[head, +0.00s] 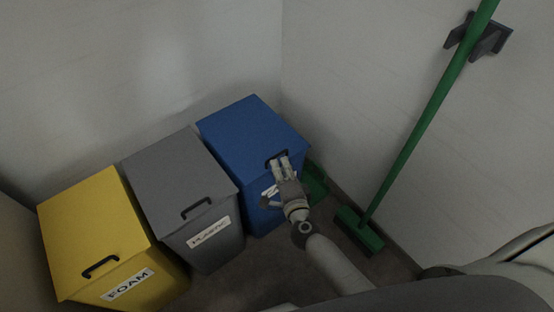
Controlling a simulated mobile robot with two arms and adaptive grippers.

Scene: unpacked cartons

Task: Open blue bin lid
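The blue bin (262,215) stands in the corner at the right end of a row of bins. Its blue lid (246,130) lies flat and closed. A dark handle (270,156) sits at the lid's front edge. My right gripper (280,163) is at this handle, its fingers pointing at it and overlapping it in the picture. I cannot tell whether the fingers are closed around the handle. The gripper partly hides the handle and the bin's white label. My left gripper is not in view.
A grey bin (178,170) labelled PLASTIC and a yellow bin (95,230) labelled FOAM stand to the left, both lids closed. A green broom (415,135) leans in a wall holder (480,38) on the right. A green dustpan-like object (315,184) is beside the blue bin. Walls close off the back.

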